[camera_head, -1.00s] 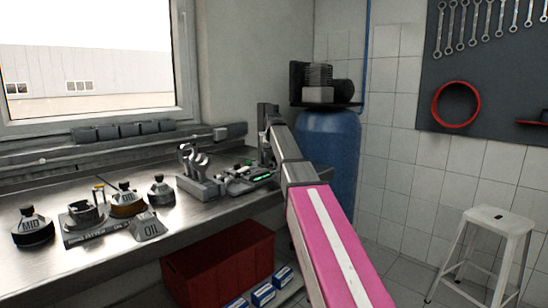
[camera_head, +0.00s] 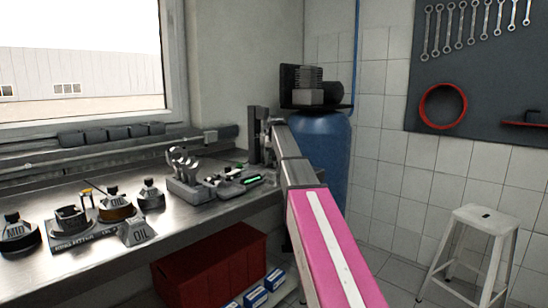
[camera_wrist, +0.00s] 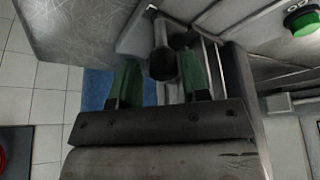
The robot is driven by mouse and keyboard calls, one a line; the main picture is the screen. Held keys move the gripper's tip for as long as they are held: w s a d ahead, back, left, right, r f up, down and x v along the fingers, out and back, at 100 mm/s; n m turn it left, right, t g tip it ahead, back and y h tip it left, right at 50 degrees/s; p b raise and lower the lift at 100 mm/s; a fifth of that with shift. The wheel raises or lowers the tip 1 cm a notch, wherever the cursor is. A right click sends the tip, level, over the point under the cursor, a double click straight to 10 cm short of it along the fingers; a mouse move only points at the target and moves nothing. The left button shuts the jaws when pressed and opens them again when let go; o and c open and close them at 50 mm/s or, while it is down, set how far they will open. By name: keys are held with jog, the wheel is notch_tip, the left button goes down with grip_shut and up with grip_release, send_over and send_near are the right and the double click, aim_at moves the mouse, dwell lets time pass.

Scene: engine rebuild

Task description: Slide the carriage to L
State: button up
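A dark round knob (camera_wrist: 162,62) on a short rod shows in the wrist view, just ahead of and between my fingertips. My gripper (camera_wrist: 160,76) has two green fingers spread apart, one on each side of the knob, with narrow gaps seeming to remain. In the head view my arm reaches to the far right end of the bench, where a dark upright part (camera_head: 257,136) stands; my fingers are too small to make out there. A rail (camera_wrist: 207,68) runs beside the knob in the wrist view. I cannot clearly identify the carriage or a mark L.
A green button (camera_wrist: 304,22) sits at the upper right of the wrist view. A blue tank (camera_head: 322,150) stands behind my arm; a white stool (camera_head: 485,220) is at right.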

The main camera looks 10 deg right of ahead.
jog(key=shift+o, duration=0.2)
jog(key=v, duration=1)
jog(key=shift+r, duration=0.4)
jog(key=shift+s, duration=0.1)
